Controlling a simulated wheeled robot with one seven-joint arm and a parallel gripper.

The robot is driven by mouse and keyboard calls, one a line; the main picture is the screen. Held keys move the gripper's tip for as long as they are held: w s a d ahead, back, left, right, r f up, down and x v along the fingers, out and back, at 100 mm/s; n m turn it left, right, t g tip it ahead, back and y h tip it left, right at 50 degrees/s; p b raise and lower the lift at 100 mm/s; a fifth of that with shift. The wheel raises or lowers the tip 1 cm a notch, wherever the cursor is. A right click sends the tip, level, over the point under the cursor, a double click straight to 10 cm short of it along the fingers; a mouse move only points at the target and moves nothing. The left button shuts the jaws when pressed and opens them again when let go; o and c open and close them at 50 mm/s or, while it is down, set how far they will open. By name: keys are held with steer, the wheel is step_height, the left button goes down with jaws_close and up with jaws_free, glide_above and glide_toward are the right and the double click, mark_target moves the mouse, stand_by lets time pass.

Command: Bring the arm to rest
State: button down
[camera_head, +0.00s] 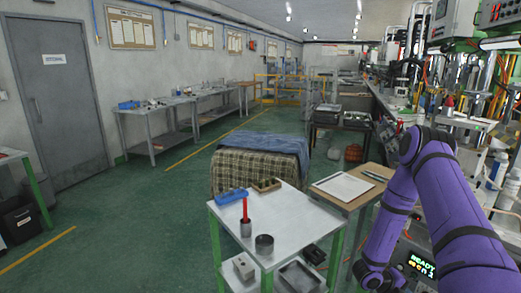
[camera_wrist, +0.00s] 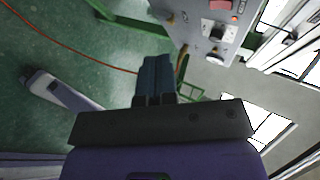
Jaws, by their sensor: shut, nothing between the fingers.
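The fingers are clear of any surface that I can see. A grey control panel (camera_wrist: 205,30) with knobs and a red button lies beyond the fingertips in the wrist view; the distance to it cannot be told.
A small white table (camera_head: 285,215) with a blue tray (camera_head: 231,195) and a dark cup (camera_head: 264,244) stands in front. A clipboard table (camera_head: 343,188) adjoins it. Machines (camera_head: 480,90) line the right side. Green floor (camera_head: 130,210) is free at left. A red cable (camera_wrist: 60,48) crosses the floor.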

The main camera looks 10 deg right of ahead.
steer(key=w+a+r+n+t+y, duration=0.2)
steer(key=w+a+r+n+t, duration=0.15)
steer(key=w+r, duration=0.45)
steer(key=w+a+r+n+t+y, duration=0.2)
steer(key=w+a+r+n+t, duration=0.25)
steer(key=r, duration=0.55)
steer(key=w+a+r+n+t+y, duration=0.1)
steer(key=a+r+n+y, duration=0.1)
steer(key=a+r+n, duration=0.5)
steer(key=w+a+r+n+t+y, duration=0.1)
steer(key=a+r+n+y, duration=0.15)
steer(key=r, duration=0.75)
steer(key=s+a+r+n+y, duration=0.4)
steer(key=s+a+r+n, duration=0.65)
steer(key=s+r, duration=0.3)
steer(key=s+a+r+n+g+h, duration=0.1)
steer(key=s+r+n, duration=0.3)
steer(key=s, duration=1.4)
steer(key=n+g, duration=0.1)
steer(key=n, duration=0.3)
steer(key=shift+s+n+g, duration=0.2)
steer(key=shift+n+g, duration=0.1)
steer(key=shift+n, duration=0.1)
